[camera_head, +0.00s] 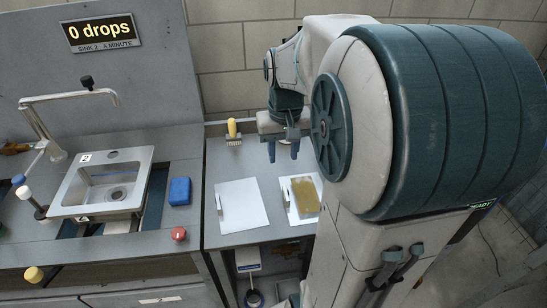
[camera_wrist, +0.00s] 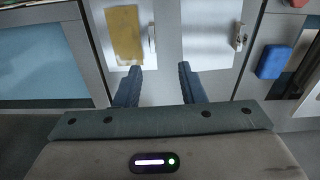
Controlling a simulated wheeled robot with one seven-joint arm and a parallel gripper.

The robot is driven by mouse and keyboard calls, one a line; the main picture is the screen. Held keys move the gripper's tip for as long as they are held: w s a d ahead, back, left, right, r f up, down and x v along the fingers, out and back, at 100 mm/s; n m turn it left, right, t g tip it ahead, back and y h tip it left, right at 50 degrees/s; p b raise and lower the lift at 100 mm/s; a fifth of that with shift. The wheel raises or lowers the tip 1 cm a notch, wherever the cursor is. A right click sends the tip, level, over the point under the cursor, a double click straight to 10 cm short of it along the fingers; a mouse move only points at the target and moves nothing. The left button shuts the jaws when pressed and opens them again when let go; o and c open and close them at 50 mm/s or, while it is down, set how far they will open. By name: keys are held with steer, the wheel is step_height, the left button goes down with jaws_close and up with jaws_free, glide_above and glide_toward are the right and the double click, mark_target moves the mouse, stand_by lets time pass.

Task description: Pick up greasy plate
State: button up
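The greasy plate (camera_head: 294,216) appears to be a pale flat rectangle with a yellow-brown layer over much of it and a small upright handle at its left. It lies on the grey counter. In the wrist view it is at the upper left (camera_wrist: 113,62), with the handle on its right. A similar clean white plate (camera_head: 245,209) with a handle lies beside it. My gripper (camera_head: 282,150) is open and empty above the counter, behind the plates in the head view. In the wrist view its fingers (camera_wrist: 160,68) are apart, with bare counter between them.
A metal sink (camera_head: 80,190) with a tap is at the left. A blue block (camera_head: 179,191) and a red knob (camera_head: 179,234) are between sink and plates. A yellow-handled brush (camera_head: 233,130) stands at the back. Items sit on a lower shelf.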

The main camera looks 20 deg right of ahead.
steer(key=w+d+f, duration=0.1)
steer(key=d+f, duration=0.1)
glide_above(286, 189)
steer(key=shift+g, duration=0.3)
steer(key=f, duration=0.9)
steer(key=shift+s+a, duration=0.1)
steer(key=shift+s, duration=0.2)
steer(key=shift+w+f+p, duration=0.15)
steer(key=shift+f+p, duration=0.25)
steer(key=shift+f, duration=1.9)
jaws_close()
